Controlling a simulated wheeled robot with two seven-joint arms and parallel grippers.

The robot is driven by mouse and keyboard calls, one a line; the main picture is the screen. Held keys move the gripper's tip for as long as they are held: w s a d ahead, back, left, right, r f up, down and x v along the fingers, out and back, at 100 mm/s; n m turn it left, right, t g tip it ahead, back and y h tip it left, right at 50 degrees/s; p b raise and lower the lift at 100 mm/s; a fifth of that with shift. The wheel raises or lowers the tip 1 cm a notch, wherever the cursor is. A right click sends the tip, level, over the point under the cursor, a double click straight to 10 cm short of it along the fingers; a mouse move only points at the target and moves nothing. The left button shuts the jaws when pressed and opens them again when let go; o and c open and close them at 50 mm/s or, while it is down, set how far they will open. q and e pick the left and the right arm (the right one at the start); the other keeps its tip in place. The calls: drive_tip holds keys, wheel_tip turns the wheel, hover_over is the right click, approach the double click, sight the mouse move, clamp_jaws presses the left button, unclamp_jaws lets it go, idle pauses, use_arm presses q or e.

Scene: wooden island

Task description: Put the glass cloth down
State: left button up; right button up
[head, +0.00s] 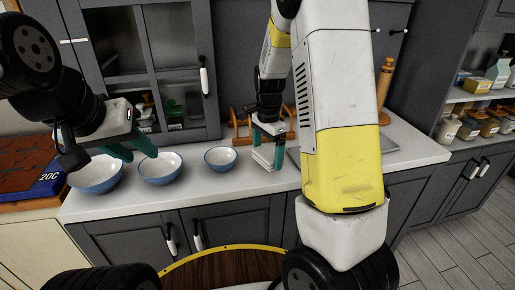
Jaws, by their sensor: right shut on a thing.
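A white folded glass cloth (262,158) is at my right gripper (278,152), over the light countertop (225,187). My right gripper is shut on the cloth, and its fingers hide part of it. I cannot tell whether the cloth touches the counter. My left gripper (134,153) is above the bowls at the left, with its green fingers spread apart and nothing between them.
Blue-and-white bowls stand in a row: left (97,175), middle (160,168) and right (221,158). A wooden rack (239,127) is behind the cloth. A grey plate-like surface (295,158) lies to its right. A wooden mill (385,80) stands farther right.

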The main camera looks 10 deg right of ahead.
sight(267, 147)
drive_tip(key=w, duration=0.3)
drive_tip(key=shift+d+f, duration=0.2)
drive_tip(key=shift+f, duration=1.7)
drive_tip(key=shift+f, duration=0.15)
drive_tip(key=o, duration=0.9)
